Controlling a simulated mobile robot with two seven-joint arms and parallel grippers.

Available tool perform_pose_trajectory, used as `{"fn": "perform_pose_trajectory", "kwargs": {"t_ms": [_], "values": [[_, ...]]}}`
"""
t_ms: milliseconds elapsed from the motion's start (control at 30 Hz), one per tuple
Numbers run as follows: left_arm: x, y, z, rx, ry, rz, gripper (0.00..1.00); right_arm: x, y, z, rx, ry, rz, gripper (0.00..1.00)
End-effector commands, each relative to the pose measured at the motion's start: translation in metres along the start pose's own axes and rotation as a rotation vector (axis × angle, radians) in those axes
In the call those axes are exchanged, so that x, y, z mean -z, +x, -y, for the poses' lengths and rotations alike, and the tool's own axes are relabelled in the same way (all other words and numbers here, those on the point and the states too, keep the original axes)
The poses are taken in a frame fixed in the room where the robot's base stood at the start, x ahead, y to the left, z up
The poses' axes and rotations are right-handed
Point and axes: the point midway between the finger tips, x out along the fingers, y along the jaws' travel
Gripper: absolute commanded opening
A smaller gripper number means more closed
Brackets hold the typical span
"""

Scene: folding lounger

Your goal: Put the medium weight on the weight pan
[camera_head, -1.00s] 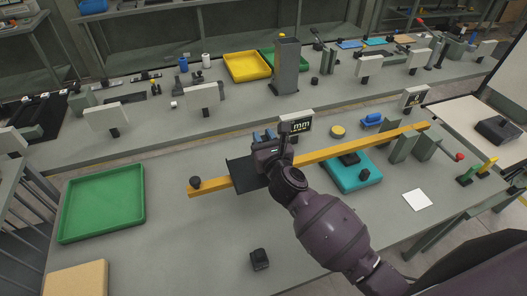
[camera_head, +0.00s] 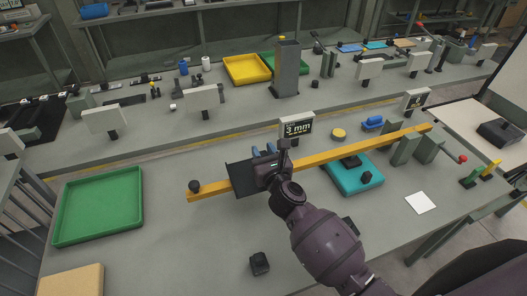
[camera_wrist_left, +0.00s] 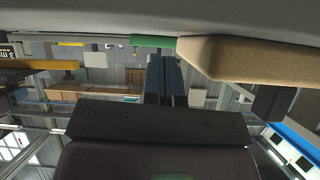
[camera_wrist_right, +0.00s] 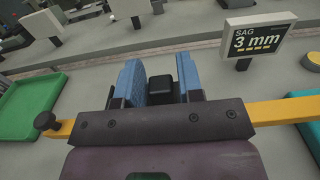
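My right gripper (camera_head: 264,151) is low at the yellow beam (camera_head: 318,156), its blue fingers on the beam's far side. In the right wrist view the fingers (camera_wrist_right: 162,84) stand apart with a dark block (camera_wrist_right: 186,70) at them. I cannot tell whether they grip it or which weight it is. The weight pan is not clearly seen there. Another small black weight (camera_head: 366,177) is on the turquoise tray (camera_head: 362,188). A black block (camera_head: 259,263) stands on the front table. My left gripper (camera_wrist_left: 165,80) is shut and empty in the left wrist view.
The sag display (camera_head: 297,129) reads 3 mm just behind the beam. A black knob (camera_head: 194,186) sits at the beam's left end. A green tray (camera_head: 98,207) lies at left and a tan block (camera_head: 72,280) at front left. The front middle table is mostly clear.

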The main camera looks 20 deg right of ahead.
Motion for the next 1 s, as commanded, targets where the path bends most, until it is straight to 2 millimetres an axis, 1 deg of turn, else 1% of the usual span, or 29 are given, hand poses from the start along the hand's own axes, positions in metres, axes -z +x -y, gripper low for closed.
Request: {"fn": "perform_pose_trajectory", "kwargs": {"t_ms": [33, 100, 333, 467, 567, 667, 1000], "values": [[0.001, 0.000, 0.000, 0.000, 0.000, -0.001, 0.00, -0.001, 0.000, 0.000, 0.000, 0.000, 0.000, 0.42], [0.001, 0.000, 0.000, 0.000, 0.000, -0.001, 0.00, -0.001, 0.000, 0.000, 0.000, 0.000, 0.000, 0.51], [0.001, 0.000, 0.000, 0.000, 0.000, -0.001, 0.00, -0.001, 0.000, 0.000, 0.000, 0.000, 0.000, 0.51], [0.004, -0.002, 0.000, 0.000, 0.000, -0.002, 0.00, -0.006, 0.000, 0.000, -0.001, 0.001, 0.001, 0.51], [0.003, -0.002, 0.000, 0.000, 0.000, -0.002, 0.00, -0.003, -0.011, 0.000, 0.000, 0.000, -0.001, 0.51], [0.003, -0.002, 0.000, 0.000, 0.000, -0.002, 0.00, -0.003, -0.027, 0.000, 0.000, 0.000, -0.002, 0.51], [0.000, -0.001, 0.000, 0.000, 0.000, 0.000, 0.00, -0.002, -0.087, 0.000, 0.000, 0.000, -0.001, 0.51]]}}
